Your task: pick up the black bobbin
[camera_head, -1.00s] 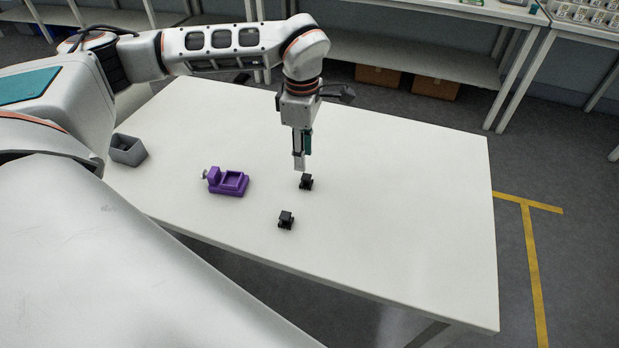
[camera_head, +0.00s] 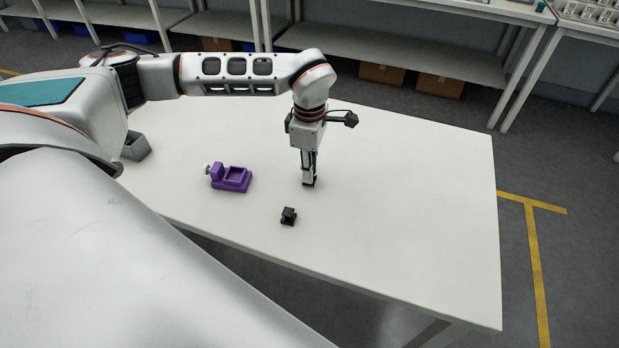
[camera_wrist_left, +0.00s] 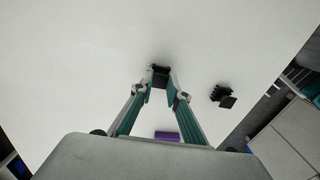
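A small black bobbin (camera_head: 309,184) stands on the white table, directly below my left gripper (camera_head: 309,179). In the left wrist view this bobbin (camera_wrist_left: 160,74) sits at the ends of the two fingers. My left gripper (camera_wrist_left: 160,92) points straight down with its fingers apart, one on each side of the bobbin. I cannot tell whether the fingers touch it. A second, similar black piece (camera_head: 288,216) stands nearer the front edge, and it also shows in the left wrist view (camera_wrist_left: 223,96). My right gripper is not in view.
A purple fixture (camera_head: 231,178) with a square recess stands left of the gripper on the table (camera_head: 420,220). A grey bin (camera_head: 135,147) is at the table's left, partly hidden by my arm. The table's right half is clear.

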